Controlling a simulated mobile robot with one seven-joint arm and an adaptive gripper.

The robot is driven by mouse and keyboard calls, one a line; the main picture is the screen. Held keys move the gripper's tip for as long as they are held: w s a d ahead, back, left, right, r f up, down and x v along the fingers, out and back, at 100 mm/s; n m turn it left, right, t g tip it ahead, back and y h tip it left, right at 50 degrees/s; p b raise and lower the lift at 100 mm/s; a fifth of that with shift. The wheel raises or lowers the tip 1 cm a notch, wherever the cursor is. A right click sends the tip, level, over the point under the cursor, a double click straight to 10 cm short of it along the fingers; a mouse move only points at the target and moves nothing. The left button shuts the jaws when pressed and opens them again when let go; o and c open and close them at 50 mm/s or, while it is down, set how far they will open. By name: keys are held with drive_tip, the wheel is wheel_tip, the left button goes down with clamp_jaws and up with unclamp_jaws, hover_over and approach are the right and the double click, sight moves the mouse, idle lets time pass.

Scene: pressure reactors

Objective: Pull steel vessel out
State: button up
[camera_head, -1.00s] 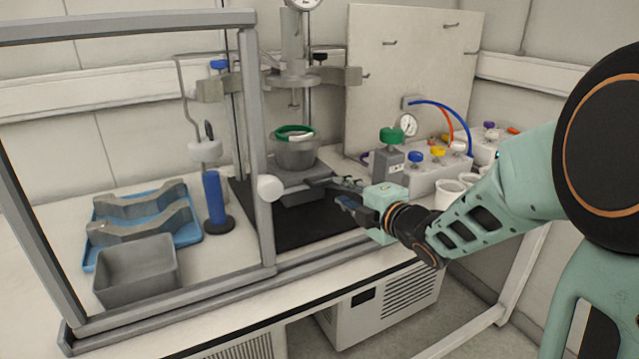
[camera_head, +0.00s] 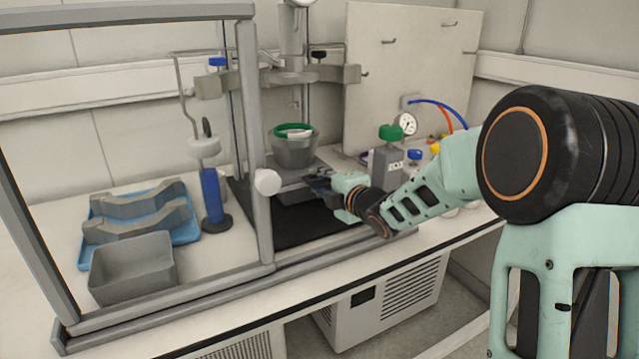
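The steel vessel, a grey rounded pot (camera_head: 295,153) with a green ring (camera_head: 293,131) at its rim, stands upright on a grey stirrer-like base (camera_head: 290,188) inside the framed stand. The clamped reactor head (camera_head: 290,75) is above it, with a gap between. My gripper (camera_head: 317,186) is at the front right of the base, below and to the right of the vessel. Its dark fingers look spread and empty. Their tips overlap the base in the picture, and I cannot tell whether they touch it.
A grey frame post (camera_head: 258,150) with a white knob (camera_head: 267,182) stands just left of my gripper. At left are a grey bin (camera_head: 133,268), a blue tray (camera_head: 187,234) and a blue bottle (camera_head: 212,190). A green-topped valve block (camera_head: 388,160) stands right. The dark mat (camera_head: 300,232) in front is clear.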

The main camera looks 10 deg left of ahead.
drive_tip(key=shift+c, duration=0.5)
clamp_jaws()
